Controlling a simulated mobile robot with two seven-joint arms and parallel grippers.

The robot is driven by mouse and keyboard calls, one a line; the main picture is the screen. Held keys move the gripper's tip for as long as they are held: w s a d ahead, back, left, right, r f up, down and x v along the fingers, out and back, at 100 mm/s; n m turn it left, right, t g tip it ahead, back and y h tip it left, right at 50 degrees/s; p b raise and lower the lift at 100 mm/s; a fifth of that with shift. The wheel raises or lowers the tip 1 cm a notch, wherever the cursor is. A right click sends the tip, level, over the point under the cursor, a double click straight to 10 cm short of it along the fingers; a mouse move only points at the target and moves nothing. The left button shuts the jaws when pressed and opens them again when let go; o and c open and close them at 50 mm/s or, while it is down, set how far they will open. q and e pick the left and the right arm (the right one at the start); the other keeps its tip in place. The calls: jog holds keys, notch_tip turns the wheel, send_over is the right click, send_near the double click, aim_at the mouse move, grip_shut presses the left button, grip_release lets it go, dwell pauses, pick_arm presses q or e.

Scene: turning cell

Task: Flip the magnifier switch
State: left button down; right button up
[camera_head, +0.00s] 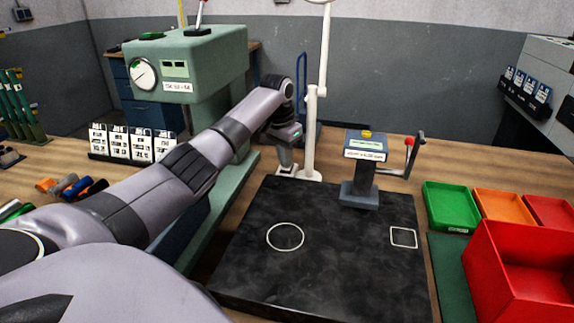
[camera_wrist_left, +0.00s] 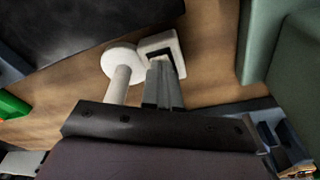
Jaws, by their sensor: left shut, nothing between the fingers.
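The magnifier (camera_head: 312,130) is a white post on a round base behind the black plate; its top leaves the frame. In the left wrist view its round white base (camera_wrist_left: 121,60) and post show beside my fingers. A small white switch box (camera_wrist_left: 151,43) with a dark inset stands right next to that base. My left gripper (camera_head: 287,167) points down beside the post. In the wrist view the left gripper (camera_wrist_left: 160,64) is shut and empty, its fingertips over the switch box and partly covering it. I cannot tell whether they touch it. The right gripper is not in view.
A black plate (camera_head: 330,255) with white outlines lies in front. A grey stand (camera_head: 360,192) with a red-knobbed lever is right of the post. The green machine (camera_head: 205,55) stands close on the left. Green, orange and red bins (camera_head: 450,208) are at right.

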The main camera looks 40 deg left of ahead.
pick_arm(q)
jog(key=shift+f, duration=0.25)
jog(key=shift+r, duration=3.55)
jog(key=shift+f, duration=0.1)
